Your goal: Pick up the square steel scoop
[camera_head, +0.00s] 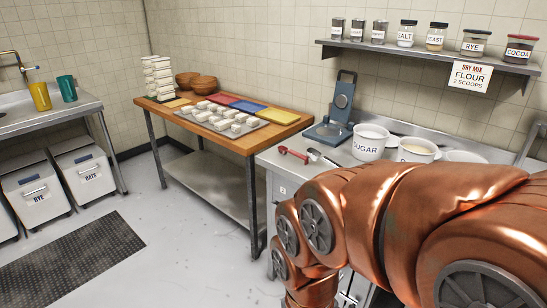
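Two small scoop-like tools lie on the steel counter (275,160) in front of the blue scale. One is a red scoop (293,153). To its right lies a dark and grey scoop (322,158), which looks like steel; its shape is too small to tell if it is square. My copper arm reaches in from the right and bends down in front of the counter, hiding part of it. My gripper is not visible, so I cannot see whether it holds anything.
A blue scale (328,132), a sugar tub (369,142) and another white tub (414,150) stand behind the scoops. A wooden table (240,142) with trays and dough blocks adjoins at left. Labelled jars line a shelf (430,54). Floor at left is open beside a dark mat (75,262).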

